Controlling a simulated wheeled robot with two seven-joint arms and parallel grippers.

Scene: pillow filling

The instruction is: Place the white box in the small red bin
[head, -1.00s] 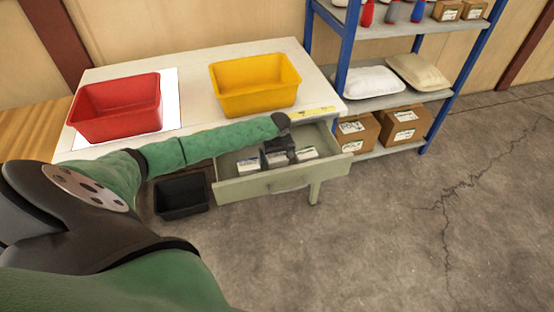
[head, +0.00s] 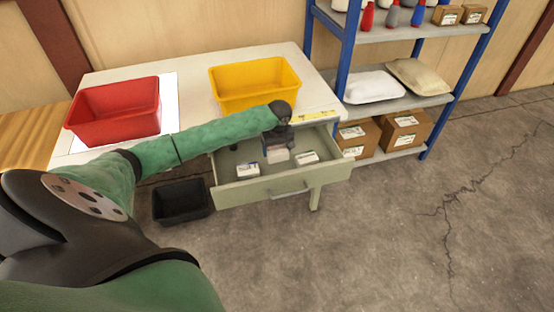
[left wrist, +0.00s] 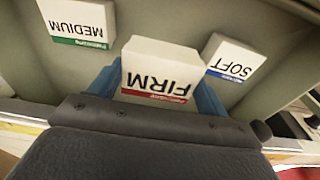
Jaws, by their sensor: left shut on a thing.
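My left gripper (head: 278,146) is shut on a white box (head: 278,155) and holds it above the open drawer. In the left wrist view this box (left wrist: 160,70) reads FIRM with a red stripe and sits between the blue finger pads. Two more white boxes lie in the drawer. The left one (head: 247,170) reads MEDIUM with a green stripe (left wrist: 78,22), and the right one (head: 306,157) reads SOFT with a blue stripe (left wrist: 234,57). A red bin (head: 116,112) stands at the left of the table on a white sheet. My right gripper is not in view.
The drawer (head: 283,187) stands open below the white table (head: 190,82). A yellow bin (head: 254,84) stands on the table behind my left forearm. A black bin (head: 181,201) is on the floor. A blue-framed shelf (head: 385,97) with pillows and cartons stands at right.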

